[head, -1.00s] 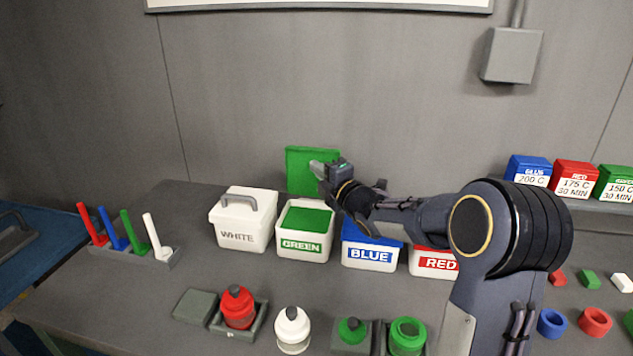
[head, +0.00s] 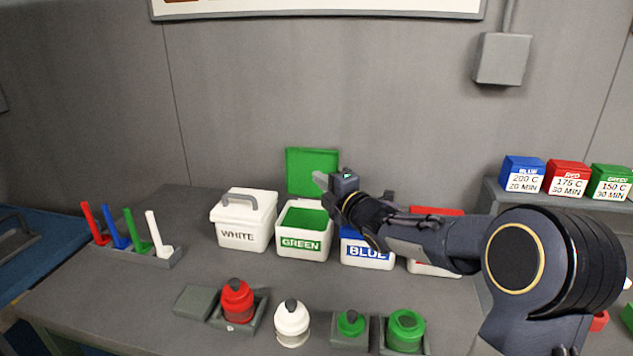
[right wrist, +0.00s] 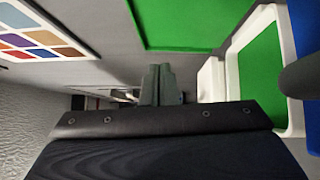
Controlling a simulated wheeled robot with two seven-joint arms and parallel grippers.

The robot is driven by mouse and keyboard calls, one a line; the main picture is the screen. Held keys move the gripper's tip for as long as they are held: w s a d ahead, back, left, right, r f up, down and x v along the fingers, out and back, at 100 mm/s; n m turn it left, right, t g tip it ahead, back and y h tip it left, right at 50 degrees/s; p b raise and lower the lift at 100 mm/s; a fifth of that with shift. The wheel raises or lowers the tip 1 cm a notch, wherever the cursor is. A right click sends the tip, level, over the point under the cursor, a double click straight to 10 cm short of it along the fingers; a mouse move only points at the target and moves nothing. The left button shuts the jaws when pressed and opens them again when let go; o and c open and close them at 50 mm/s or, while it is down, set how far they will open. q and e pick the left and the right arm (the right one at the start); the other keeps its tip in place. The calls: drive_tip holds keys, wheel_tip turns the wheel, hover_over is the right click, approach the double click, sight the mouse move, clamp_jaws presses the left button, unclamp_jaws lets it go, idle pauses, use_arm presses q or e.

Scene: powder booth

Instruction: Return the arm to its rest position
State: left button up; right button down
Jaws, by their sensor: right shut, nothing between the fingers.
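My right gripper (head: 322,180) is shut and empty, above the white tub labelled GREEN (head: 305,245). Its closed fingers (right wrist: 160,85) also show in the right wrist view. The GREEN tub is open, with green inside it, and a green panel (head: 312,170) stands upright behind it. My right arm reaches in from the right, in front of the BLUE tub (head: 368,254) and the RED tub (head: 437,212), hiding parts of both. My left gripper is not in view.
The lidded WHITE tub (head: 243,235) stands left of GREEN. A rack (head: 135,257) holds colored sticks. Red (head: 238,300), white (head: 292,322) and green (head: 406,330) containers stand along the front. Labelled blocks (head: 568,178) sit on a right shelf (head: 495,200). The counter's left front is clear.

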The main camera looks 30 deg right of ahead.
drive_tip(key=s, duration=0.7)
drive_tip(key=shift+d+r+b, duration=0.25)
drive_tip(key=shift+d+b, duration=0.15)
drive_tip(key=shift+d, duration=0.05)
drive_tip(key=s+a+f+m+g+p, duration=0.2)
drive_tip(key=s+a+f+m+g, duration=0.1)
drive_tip(key=s+m, duration=0.4)
drive_tip(key=s+a+f+m+g+p, duration=0.1)
drive_tip(key=s+a+f+m+g, duration=0.3)
drive_tip(key=s, duration=0.9)
drive_tip(key=s+a+f+m+g+y+p, duration=0.1)
drive_tip(key=s+a+f+m+g, duration=0.3)
drive_tip(key=s+m, duration=0.7)
drive_tip(key=shift+a+f+g+p, duration=0.2)
drive_tip(key=shift+a+g+p, duration=0.55)
drive_tip(key=shift+g+p, duration=0.15)
drive_tip(key=shift+s+d, duration=0.1)
